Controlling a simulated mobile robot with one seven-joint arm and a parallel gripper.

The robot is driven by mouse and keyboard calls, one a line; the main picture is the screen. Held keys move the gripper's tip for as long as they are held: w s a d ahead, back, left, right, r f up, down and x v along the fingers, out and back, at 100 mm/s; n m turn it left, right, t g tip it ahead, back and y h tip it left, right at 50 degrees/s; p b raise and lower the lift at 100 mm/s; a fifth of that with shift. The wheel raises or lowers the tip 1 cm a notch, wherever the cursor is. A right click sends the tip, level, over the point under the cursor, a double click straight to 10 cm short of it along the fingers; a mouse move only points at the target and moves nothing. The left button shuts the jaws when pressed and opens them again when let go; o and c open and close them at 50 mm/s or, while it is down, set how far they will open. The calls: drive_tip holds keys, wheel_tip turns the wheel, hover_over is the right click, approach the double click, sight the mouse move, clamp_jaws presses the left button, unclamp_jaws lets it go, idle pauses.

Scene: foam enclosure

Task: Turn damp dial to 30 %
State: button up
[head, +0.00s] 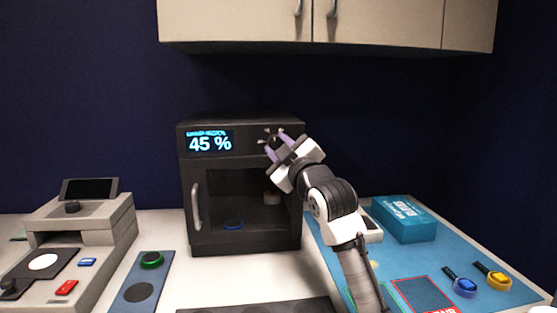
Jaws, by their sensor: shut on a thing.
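The dark enclosure (245,243) stands at the back of the white counter. Its display (209,143) at the upper left of the front reads 45 %. My gripper (271,139) is at the upper right of the front panel, where the damp dial would be. The dial is mostly hidden behind the gripper; small light marks show around the fingertips. The fingers are shut on the dial. The enclosure's door, with a light vertical handle (196,206) at its left, appears closed.
A grey device (95,225) with a small screen stands at the left. A blue-grey strip (133,280) with a green ring lies beside it. At the right, a blue mat (390,262) bears a blue box (404,219) and blue and yellow ringed items. Cabinets (380,22) hang above.

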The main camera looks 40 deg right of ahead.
drive_tip(key=shift+n+g+y+b, duration=0.3)
drive_tip(key=shift+n+g+y, duration=0.25)
drive_tip(key=shift+n, duration=1.55)
drive_tip(key=o, duration=1)
drive_tip(key=shift+r, duration=0.1)
drive_tip(key=shift+c, duration=0.2)
drive_tip(key=b+v, duration=0.3)
drive_tip(key=v, duration=1)
drive_tip(key=shift+s, duration=0.4)
